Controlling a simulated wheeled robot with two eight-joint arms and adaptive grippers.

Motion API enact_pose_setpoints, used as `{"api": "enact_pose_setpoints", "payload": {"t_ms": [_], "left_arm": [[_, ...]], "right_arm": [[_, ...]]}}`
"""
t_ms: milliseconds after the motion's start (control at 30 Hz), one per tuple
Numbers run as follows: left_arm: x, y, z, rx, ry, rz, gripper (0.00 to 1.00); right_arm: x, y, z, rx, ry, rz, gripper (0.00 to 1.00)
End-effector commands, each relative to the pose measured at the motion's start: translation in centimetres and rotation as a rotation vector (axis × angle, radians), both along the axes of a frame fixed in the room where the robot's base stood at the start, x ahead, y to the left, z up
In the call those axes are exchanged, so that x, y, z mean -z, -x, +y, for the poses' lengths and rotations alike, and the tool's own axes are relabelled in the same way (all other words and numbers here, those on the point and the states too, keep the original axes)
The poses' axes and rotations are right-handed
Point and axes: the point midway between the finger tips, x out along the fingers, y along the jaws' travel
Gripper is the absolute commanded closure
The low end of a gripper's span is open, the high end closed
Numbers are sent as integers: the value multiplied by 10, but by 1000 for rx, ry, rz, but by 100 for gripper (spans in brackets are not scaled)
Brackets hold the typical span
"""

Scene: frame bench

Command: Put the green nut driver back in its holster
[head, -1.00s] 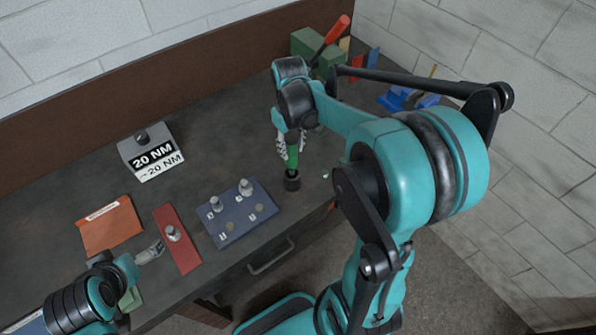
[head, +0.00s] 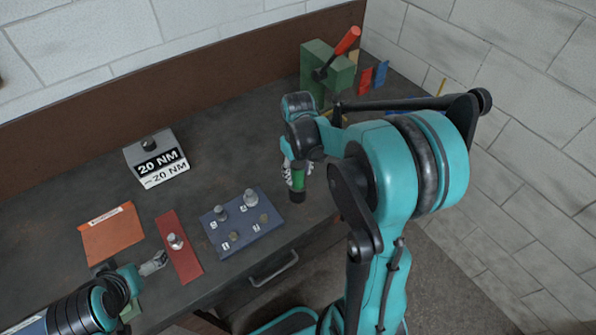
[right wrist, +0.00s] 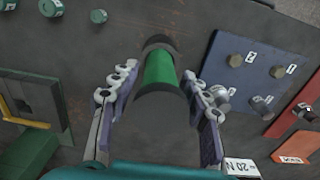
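The green nut driver (head: 298,181) is a green cylinder with dark ends, roughly upright near the bench's front right part. In the right wrist view the green nut driver (right wrist: 160,70) lies between the fingers. My right gripper (head: 298,173) is shut on it, with a fingertip against each side; my right gripper also shows in the right wrist view (right wrist: 160,76). A black piece at the driver's lower end shows; I cannot tell whether it is the holster or the driver's tip. My left gripper (head: 154,263) is at the lower left, apart from the driver; its opening is unclear.
A blue-grey plate (head: 262,232) with bolts, a red strip (head: 186,265) and an orange folder (head: 112,238) lie to the left. A 20 NM block (head: 155,160) stands behind them. A green block with a red lever (head: 341,73) stands at the back right.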

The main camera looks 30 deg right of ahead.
Motion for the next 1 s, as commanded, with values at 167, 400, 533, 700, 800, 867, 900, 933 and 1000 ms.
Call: {"api": "enact_pose_setpoints", "payload": {"t_ms": [167,400,533,700,800,867,900,933,1000], "left_arm": [[-1,0,0,0,0,0,0],[-6,0,0,0,0,0,0],[-11,0,0,0,0,0,0],[-20,0,0,0,0,0,0],[-24,0,0,0,0,0,0],[-26,0,0,0,0,0,0],[-27,0,0,0,0,0,0],[-28,0,0,0,0,0,0],[-29,0,0,0,0,0,0]], "right_arm": [[-1,0,0,0,0,0,44],[-8,0,0,0,0,0,44],[-30,0,0,0,0,0,44],[-70,0,0,0,0,0,44],[-91,0,0,0,0,0,44],[-101,0,0,0,0,0,44],[-107,0,0,0,0,0,44],[-110,0,0,0,0,0,44],[-117,0,0,0,0,0,44]]}}
